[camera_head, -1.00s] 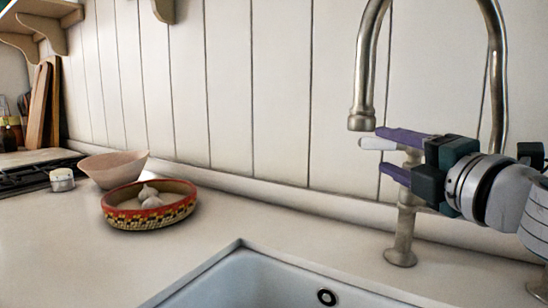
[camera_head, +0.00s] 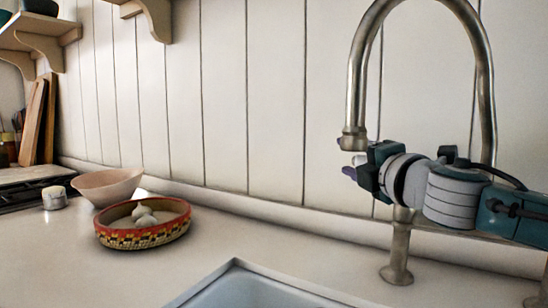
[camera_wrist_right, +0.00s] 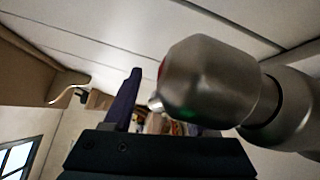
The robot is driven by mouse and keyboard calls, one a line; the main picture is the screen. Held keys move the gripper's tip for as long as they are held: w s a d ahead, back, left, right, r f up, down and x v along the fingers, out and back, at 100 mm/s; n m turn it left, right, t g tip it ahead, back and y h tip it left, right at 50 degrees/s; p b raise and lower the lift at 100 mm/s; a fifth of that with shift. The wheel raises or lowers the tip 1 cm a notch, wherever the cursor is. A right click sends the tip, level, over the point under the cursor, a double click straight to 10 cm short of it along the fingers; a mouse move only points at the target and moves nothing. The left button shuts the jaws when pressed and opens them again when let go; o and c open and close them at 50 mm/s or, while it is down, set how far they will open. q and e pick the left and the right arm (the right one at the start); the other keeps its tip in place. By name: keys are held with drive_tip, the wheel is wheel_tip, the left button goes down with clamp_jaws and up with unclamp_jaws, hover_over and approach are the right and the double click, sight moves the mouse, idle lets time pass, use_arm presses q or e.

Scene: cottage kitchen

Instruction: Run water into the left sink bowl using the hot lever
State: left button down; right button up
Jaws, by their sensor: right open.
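The tap's tall metal spout (camera_head: 357,75) arches over the counter, and no water shows below its mouth. The left sink bowl (camera_head: 255,294) shows only partly at the bottom edge. My right gripper (camera_head: 350,168) is open just below the spout mouth, its purple fingers mostly hidden behind its body. The pale tip of the hot lever (camera_head: 359,160) shows beside the gripper. In the right wrist view, a metal tap body (camera_wrist_right: 210,80) with a red mark stands close to a purple finger, with the lever tip (camera_wrist_right: 155,102) between them. Contact cannot be told. My left gripper is out of view.
A patterned bowl (camera_head: 110,236) with garlic, a pink bowl (camera_head: 105,187) and a small jar (camera_head: 54,197) stand at the left near the hob. The counter (camera_head: 140,275) before them is clear. A panelled wall (camera_head: 270,100) stands behind the tap.

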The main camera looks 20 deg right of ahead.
clamp_jaws()
idle(0.3)
idle(1.1)
